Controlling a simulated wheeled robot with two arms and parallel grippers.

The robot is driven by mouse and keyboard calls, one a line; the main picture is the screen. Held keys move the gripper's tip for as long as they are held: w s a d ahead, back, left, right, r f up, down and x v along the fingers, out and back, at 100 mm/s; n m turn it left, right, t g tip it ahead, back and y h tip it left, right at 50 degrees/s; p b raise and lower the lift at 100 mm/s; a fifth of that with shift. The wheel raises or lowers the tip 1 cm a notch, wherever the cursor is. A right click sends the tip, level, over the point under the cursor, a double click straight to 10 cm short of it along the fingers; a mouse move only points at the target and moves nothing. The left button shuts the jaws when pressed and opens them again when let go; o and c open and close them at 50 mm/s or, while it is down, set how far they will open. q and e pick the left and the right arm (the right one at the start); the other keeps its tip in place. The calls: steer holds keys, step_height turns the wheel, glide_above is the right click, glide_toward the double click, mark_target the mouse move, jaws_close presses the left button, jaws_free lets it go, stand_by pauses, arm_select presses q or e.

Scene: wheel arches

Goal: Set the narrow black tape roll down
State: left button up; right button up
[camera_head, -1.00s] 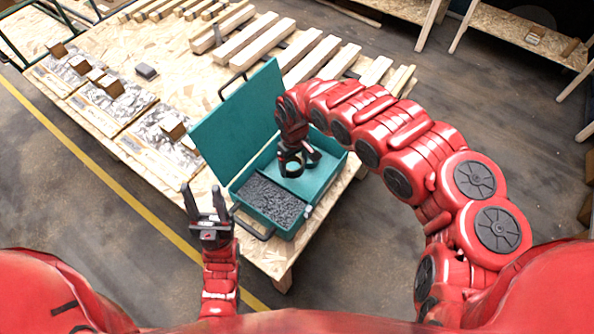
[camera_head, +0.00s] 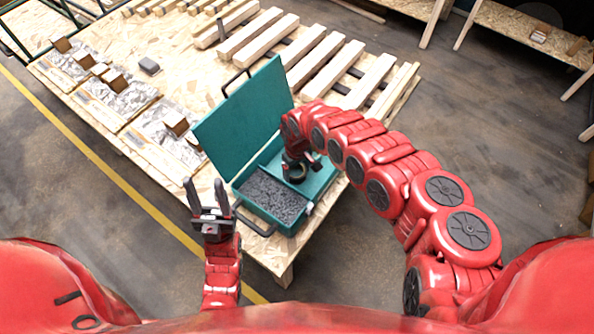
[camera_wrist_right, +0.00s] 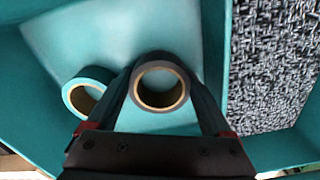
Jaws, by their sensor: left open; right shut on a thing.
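The black tape roll (camera_wrist_right: 158,57) has a tan core and sits between the fingers of my right gripper (camera_wrist_right: 161,92), which is shut on it. In the head view the right gripper (camera_head: 299,173) is inside the open teal case (camera_head: 262,222), over its smooth compartment. I cannot tell if the roll touches the case floor. A second roll (camera_wrist_right: 93,72), dark with a teal sheen and tan core, lies on the floor left of the held roll in the wrist view. My left gripper (camera_head: 206,190) is open and empty, left of the case.
The case's other compartment holds speckled grey filling (camera_head: 270,197); its lid (camera_head: 243,115) stands open at the back left. The case is on a wooden table (camera_head: 180,70) with cartons (camera_head: 175,121) at left and timber slats (camera_head: 310,65) behind.

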steer(key=o, duration=1.1)
steer(key=shift+f, duration=0.15)
steer(key=shift+o, duration=0.2)
steer(key=shift+r, duration=0.35)
step_height(320, 180, up, 12)
steer(key=b, duration=0.1)
steer(key=shift+f, duration=0.15)
